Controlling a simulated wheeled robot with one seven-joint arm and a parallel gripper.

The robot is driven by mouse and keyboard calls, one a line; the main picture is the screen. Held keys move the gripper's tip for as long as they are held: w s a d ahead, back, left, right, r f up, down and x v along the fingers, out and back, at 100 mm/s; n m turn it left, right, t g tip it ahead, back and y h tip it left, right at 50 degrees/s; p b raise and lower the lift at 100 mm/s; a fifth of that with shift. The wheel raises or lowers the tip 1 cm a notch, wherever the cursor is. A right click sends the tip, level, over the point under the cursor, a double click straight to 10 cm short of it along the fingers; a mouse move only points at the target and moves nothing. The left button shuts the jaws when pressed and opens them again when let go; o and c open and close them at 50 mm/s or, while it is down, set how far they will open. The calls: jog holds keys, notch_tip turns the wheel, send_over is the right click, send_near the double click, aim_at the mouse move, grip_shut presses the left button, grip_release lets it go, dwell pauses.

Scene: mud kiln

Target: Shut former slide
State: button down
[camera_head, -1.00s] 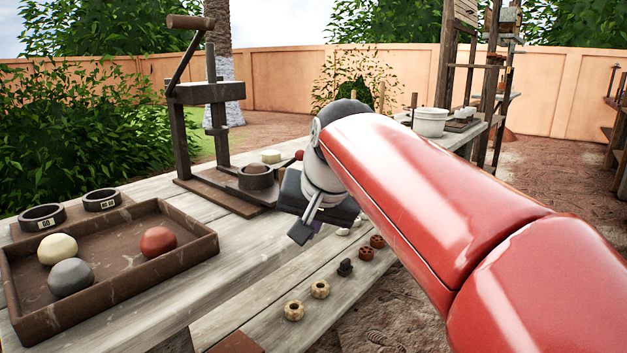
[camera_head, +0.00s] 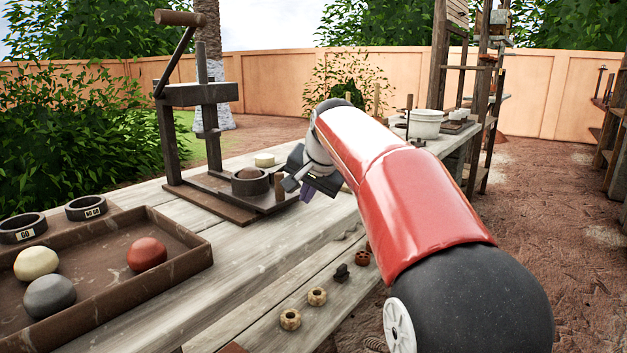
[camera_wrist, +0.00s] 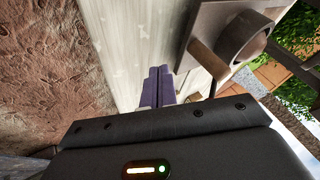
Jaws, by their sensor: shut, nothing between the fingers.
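The former (camera_head: 198,95) is a dark press frame with a wooden-handled lever on the bench. Its slide (camera_head: 236,198) is a low dark tray that sticks out to the right of the upright, clear of the ram. A round ring mould (camera_head: 250,182) with brown filling sits on it, and a short brown peg (camera_head: 278,187) stands at its right end. My gripper (camera_head: 290,185) is shut and empty, just right of the peg; I cannot tell whether they touch. In the wrist view, its purple fingers (camera_wrist: 158,84) are together, with the ring mould (camera_wrist: 243,38) to the upper right.
A brown tray (camera_head: 190,262) with cream, grey and red balls lies at the left front. Two labelled rings (camera_head: 85,208) are behind it. Small knobs (camera_head: 317,296) line the lower bench ledge. A white pot (camera_head: 425,123) stands farther back.

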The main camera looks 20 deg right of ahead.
jog(key=w+a+p, duration=0.1)
jog(key=w+a, duration=0.1)
jog(key=w, duration=0.1)
jog(key=shift+a+f, duration=0.1)
jog(key=shift+a, duration=0.3)
